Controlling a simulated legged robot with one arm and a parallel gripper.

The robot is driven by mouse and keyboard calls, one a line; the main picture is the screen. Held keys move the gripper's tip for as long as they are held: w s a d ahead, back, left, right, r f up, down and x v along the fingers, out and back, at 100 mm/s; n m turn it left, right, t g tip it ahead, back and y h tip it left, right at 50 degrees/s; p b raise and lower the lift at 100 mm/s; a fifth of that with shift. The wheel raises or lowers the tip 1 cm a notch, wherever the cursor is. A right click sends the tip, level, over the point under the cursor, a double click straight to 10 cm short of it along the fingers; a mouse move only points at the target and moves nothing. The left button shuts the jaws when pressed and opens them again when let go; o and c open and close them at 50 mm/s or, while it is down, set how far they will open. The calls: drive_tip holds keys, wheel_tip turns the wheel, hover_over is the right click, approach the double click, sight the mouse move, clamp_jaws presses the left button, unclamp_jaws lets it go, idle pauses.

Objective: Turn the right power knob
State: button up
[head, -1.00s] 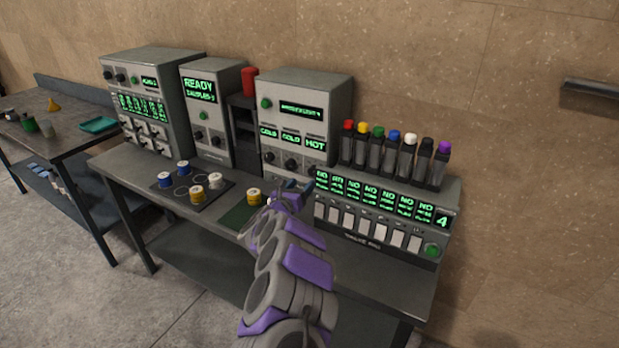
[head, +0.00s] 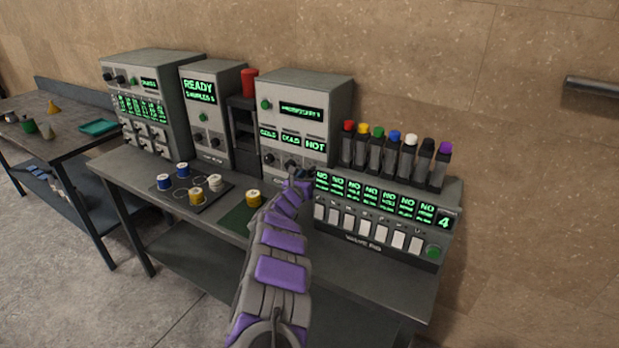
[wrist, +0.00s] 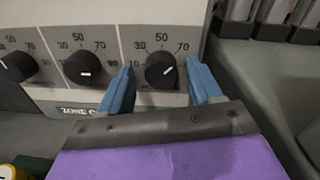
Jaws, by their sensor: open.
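The grey zone unit (head: 303,95) stands at the back of the bench, with three small displays reading COLD, COLD and HOT above a row of dark knobs. In the wrist view the right knob (wrist: 159,76) is a black dial with a white mark, under a printed scale. My gripper (wrist: 159,67) is open, with one blue finger on each side of this knob. I cannot tell whether either finger touches it. In the head view my gripper (head: 301,181) is at the unit's lower right and hides the right knob.
The middle knob (wrist: 83,68) sits close left of my left finger, with the left knob (wrist: 16,67) beyond it. A unit with several coloured-capped vials (head: 411,152) stands close on the right.

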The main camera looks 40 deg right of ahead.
drive_tip(key=shift+c, duration=0.4)
drive_tip(key=c, duration=1)
drive_tip(key=shift+o, duration=0.2)
